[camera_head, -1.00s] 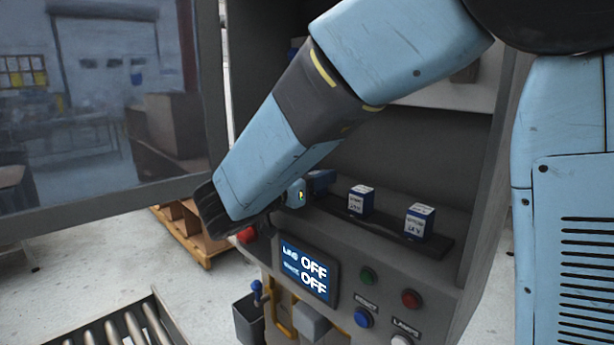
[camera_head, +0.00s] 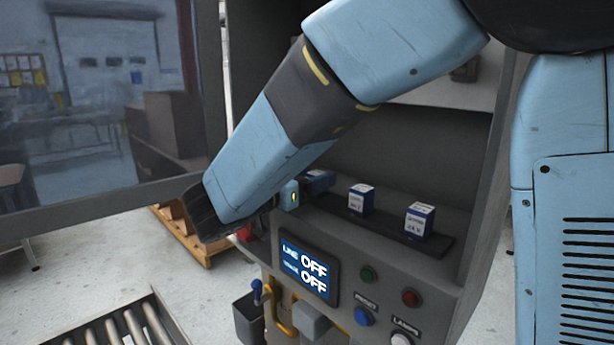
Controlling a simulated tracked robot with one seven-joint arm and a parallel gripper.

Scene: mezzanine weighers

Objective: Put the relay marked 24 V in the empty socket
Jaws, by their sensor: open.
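A white and blue relay (camera_head: 419,221) stands upright toward the right end of a dark strip (camera_head: 388,226) on the cabinet ledge. Its small label seems to read 24 V. A second white and blue relay (camera_head: 361,199) stands to its left, its label too small to read surely. A dark blue block (camera_head: 319,181), perhaps another relay, sits further left, partly behind my wrist. I cannot make out an empty socket; the strip's left end is covered by my arm.
Below the ledge, the sloped panel has a display (camera_head: 305,271) reading OFF twice, a green button (camera_head: 368,274), a red button (camera_head: 410,298) and a blue button (camera_head: 363,317). A roller conveyor (camera_head: 120,325) is at lower left.

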